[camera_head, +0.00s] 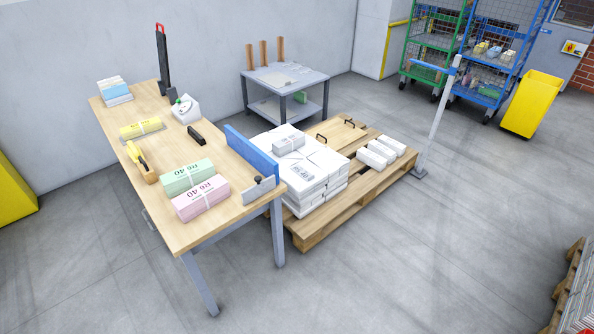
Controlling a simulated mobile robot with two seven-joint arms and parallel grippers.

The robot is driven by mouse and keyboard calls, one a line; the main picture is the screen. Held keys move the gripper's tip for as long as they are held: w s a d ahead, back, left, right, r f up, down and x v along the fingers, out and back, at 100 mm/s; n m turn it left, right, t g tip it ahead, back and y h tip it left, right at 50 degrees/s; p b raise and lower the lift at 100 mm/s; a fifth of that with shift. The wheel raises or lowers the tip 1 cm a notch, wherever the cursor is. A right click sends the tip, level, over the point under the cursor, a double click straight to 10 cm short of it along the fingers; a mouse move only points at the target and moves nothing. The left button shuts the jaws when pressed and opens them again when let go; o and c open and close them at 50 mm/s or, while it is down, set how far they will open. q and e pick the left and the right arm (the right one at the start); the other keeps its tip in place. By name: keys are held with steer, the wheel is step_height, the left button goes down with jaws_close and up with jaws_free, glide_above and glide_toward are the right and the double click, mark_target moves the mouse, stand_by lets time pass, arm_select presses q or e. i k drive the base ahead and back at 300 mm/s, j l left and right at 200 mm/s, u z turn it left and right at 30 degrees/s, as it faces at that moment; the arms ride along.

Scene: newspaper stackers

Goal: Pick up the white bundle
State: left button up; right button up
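White wrapped bundles with dark print and bands form a block (312,185) on the wooden pallet (376,192), right of the table. A single small white bundle (289,141) lies on top of that block. A row of smaller white bundles (376,154) lies on the pallet's right part. Which white bundle the task means, I cannot tell. Neither of my grippers is in view.
A grey post (437,115) stands at the pallet's right corner.

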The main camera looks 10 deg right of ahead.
mark_target(376, 147)
steer(key=i+l+z, duration=0.3)
steer(key=i, duration=0.3)
steer(key=i+l+z, duration=0.25)
steer(key=i, duration=0.35)
steer(key=i+l+z, duration=0.15)
steer(key=i+z, duration=0.15)
steer(key=i, duration=0.3)
